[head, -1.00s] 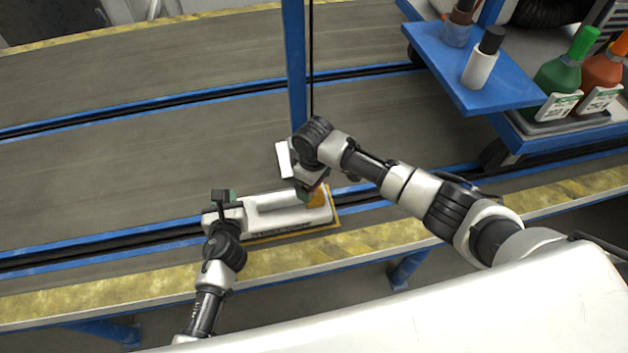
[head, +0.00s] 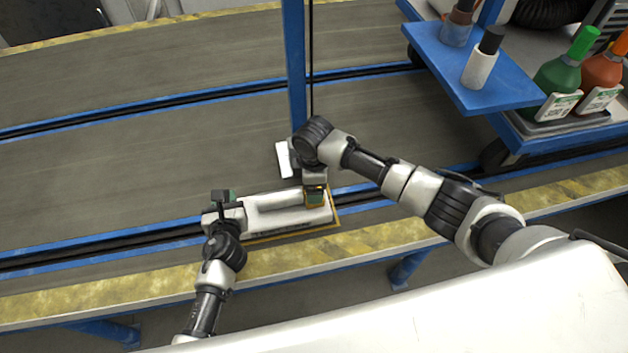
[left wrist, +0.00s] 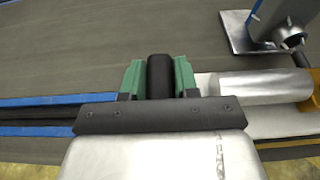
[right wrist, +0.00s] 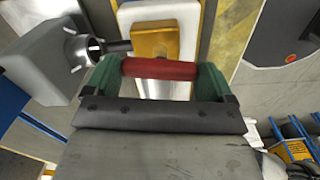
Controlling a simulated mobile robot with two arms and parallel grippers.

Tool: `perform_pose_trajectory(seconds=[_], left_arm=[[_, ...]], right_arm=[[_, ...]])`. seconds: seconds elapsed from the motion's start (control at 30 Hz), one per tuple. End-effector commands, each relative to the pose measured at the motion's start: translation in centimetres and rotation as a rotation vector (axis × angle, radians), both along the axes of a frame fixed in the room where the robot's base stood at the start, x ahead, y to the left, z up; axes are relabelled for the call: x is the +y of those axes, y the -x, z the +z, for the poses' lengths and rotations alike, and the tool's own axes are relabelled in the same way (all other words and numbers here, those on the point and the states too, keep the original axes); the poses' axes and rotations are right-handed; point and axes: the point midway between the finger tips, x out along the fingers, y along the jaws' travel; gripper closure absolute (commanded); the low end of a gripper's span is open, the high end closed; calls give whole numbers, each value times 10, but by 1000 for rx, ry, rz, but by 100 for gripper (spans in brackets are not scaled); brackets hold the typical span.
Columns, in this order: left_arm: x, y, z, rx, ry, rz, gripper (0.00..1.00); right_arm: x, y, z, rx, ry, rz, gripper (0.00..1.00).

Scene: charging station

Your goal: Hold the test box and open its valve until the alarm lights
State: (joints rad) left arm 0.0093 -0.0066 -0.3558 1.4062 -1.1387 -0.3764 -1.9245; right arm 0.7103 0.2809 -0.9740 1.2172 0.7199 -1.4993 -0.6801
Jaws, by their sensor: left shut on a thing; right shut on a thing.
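The test box (head: 278,217) is a long pale metal body lying on the near rail of the grey bench. My left gripper (head: 228,206) is at its left end. In the left wrist view the green fingers of my left gripper (left wrist: 158,78) are shut on a black grip (left wrist: 160,76). My right gripper (head: 316,196) is over the box's right end. In the right wrist view my right gripper (right wrist: 163,76) is shut on the red valve handle (right wrist: 158,69), beside the yellow valve body (right wrist: 155,41). I cannot make out a lit alarm.
A blue cart shelf (head: 470,65) with bottles stands at the back right. The bench (head: 110,170) is clear to the left.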

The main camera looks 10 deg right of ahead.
Motion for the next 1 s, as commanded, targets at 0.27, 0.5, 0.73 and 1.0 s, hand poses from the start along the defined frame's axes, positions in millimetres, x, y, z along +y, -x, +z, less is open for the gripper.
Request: perform_pose_trajectory(seconds=[0.27, 0.5, 0.73, 1.0], left_arm=[[0, 1, -1, 2, -1, 1, 100], [0, 1, -1, 2, -1, 1, 100], [0, 1, -1, 2, -1, 1, 100], [0, 0, -1, 2, -1, 1, 100]], right_arm=[[0, -1, 1, -3, 0, 9, 39], [0, -1, 1, -3, 0, 7, 5], [0, 0, 1, -1, 0, 7, 0], [0, -1, 30, -5, -2, 9, 0]])
